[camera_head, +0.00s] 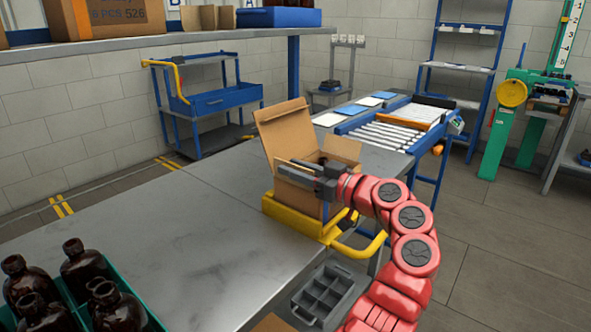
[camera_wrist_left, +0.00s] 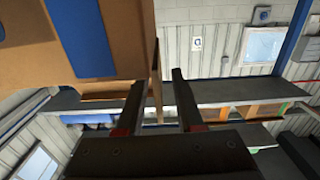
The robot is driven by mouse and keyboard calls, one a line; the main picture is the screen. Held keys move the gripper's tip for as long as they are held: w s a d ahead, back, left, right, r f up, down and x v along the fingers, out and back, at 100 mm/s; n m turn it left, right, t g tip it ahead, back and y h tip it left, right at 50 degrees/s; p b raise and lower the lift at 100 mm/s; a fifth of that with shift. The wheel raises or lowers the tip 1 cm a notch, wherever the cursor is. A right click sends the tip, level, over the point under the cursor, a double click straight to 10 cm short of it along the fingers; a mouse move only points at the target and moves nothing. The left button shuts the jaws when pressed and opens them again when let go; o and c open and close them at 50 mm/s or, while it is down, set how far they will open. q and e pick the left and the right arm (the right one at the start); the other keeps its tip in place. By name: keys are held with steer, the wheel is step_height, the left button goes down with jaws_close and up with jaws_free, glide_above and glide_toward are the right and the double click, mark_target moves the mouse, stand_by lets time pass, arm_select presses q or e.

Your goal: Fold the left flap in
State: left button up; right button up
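An open cardboard box (camera_head: 298,193) stands in a yellow holder (camera_head: 290,221) at the table's edge. One tall flap (camera_head: 284,133) stands up at its left and back; a smaller flap (camera_head: 342,149) stands at the right. My left gripper (camera_head: 284,168) reaches over the box from the right, its fingers pointing left across the box's top. In the left wrist view its fingers (camera_wrist_left: 158,88) are apart, with brown cardboard (camera_wrist_left: 118,30) bearing blue patches close by at the left. A cardboard edge shows between the fingers; I cannot tell whether they touch it. The right gripper is not in view.
A green crate (camera_head: 132,297) of amber bottles (camera_head: 82,268) stands at the front left. A grey compartment tray (camera_head: 327,294) lies below the box. A roller conveyor (camera_head: 385,128) runs behind. The table's middle (camera_head: 180,230) is clear.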

arm_select(q)
jaws_close()
stand_by(0.5)
steer(key=shift+w+d+r+m+p, duration=0.1)
steer(key=shift+w+r+m+p, duration=0.1)
steer(key=shift+m+p, duration=0.45)
steer(key=shift+w+d+f+m+p, duration=0.15)
steer(key=shift+w+d+m+p, duration=0.1)
steer(key=shift+m+p, duration=0.5)
steer(key=shift+w+d+f+m+p, duration=0.15)
steer(key=shift+w+f+m+p, duration=0.15)
steer(key=shift+m, duration=0.8)
steer(key=shift+w+d+f+m+p, duration=0.1)
steer(key=shift+w+d+m+p, duration=0.1)
steer(key=shift+m+p, duration=0.55)
steer(key=shift+m, duration=0.35)
